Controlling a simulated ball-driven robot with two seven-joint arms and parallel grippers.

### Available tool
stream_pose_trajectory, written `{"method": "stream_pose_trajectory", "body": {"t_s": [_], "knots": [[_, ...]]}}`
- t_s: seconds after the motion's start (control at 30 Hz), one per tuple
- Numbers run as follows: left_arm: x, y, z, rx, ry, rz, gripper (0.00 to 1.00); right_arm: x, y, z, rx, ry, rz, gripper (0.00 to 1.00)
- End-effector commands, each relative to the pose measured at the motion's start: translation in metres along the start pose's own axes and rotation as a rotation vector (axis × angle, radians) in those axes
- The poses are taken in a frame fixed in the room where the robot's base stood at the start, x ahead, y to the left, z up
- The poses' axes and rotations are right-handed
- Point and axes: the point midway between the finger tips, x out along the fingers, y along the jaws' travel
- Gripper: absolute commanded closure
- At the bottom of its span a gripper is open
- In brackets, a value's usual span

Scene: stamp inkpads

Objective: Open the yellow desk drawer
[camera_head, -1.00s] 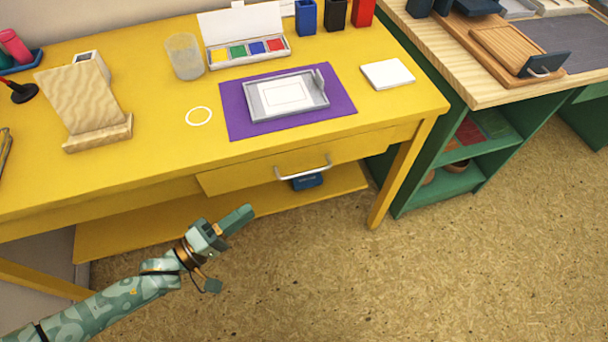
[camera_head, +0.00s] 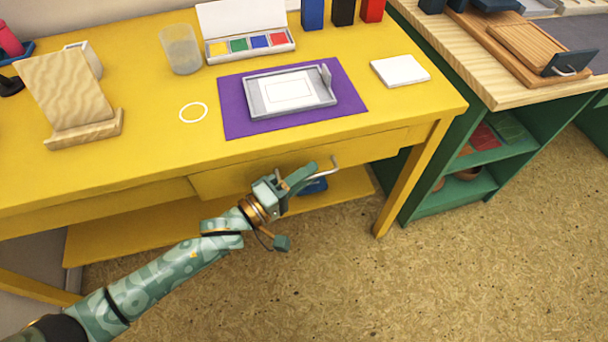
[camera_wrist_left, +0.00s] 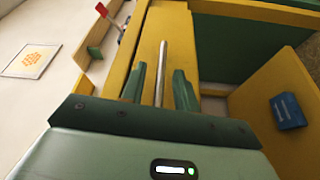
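The yellow desk (camera_head: 150,150) has a drawer (camera_head: 226,180) in its front, which looks shut. Its metal bar handle (camera_head: 334,166) shows partly behind my left gripper (camera_head: 303,178) in the head view. In the left wrist view, the handle (camera_wrist_left: 163,62) runs between the two green fingers of my left gripper (camera_wrist_left: 161,90). The fingers are apart, with a gap to the bar on each side. My left gripper is open at the handle. Part of the handle is hidden by the gripper in the head view. My right gripper is not in view.
On the desk are a purple mat (camera_head: 235,116) with a grey tray (camera_head: 325,101), an ink pad box (camera_head: 250,54), a cup (camera_head: 181,50) and a wooden stand (camera_head: 65,90). A blue item (camera_head: 314,186) is on the lower shelf. The floor in front is clear.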

Motion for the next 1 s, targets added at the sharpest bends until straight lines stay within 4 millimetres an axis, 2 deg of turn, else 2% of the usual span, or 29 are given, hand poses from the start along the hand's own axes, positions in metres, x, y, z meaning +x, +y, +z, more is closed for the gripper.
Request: {"method": "stream_pose_trajectory", "body": {"t_s": [0.1,0.13,0.2,0.23,0.53,0.67,0.87,1.0], "knots": [[0.000,0.000,0.000,0.001,0.000,0.000,0.69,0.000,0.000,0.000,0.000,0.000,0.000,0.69],[0.000,0.000,0.000,0.001,0.000,0.000,0.75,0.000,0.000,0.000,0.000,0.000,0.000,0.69],[0.000,0.000,0.000,0.001,0.000,0.000,0.94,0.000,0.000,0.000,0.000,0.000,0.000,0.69],[0.000,0.000,0.000,0.001,0.000,0.000,1.00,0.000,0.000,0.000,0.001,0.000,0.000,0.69],[-0.002,0.001,0.003,0.001,0.000,-0.001,1.00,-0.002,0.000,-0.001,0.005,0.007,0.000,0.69],[-0.005,0.004,0.011,0.001,0.000,-0.001,1.00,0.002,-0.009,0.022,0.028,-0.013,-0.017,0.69],[-0.017,0.013,0.039,0.000,0.000,-0.002,1.00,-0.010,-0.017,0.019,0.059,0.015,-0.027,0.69],[-0.030,0.022,0.072,-0.001,0.000,-0.001,1.00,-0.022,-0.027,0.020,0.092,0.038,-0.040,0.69]]}}
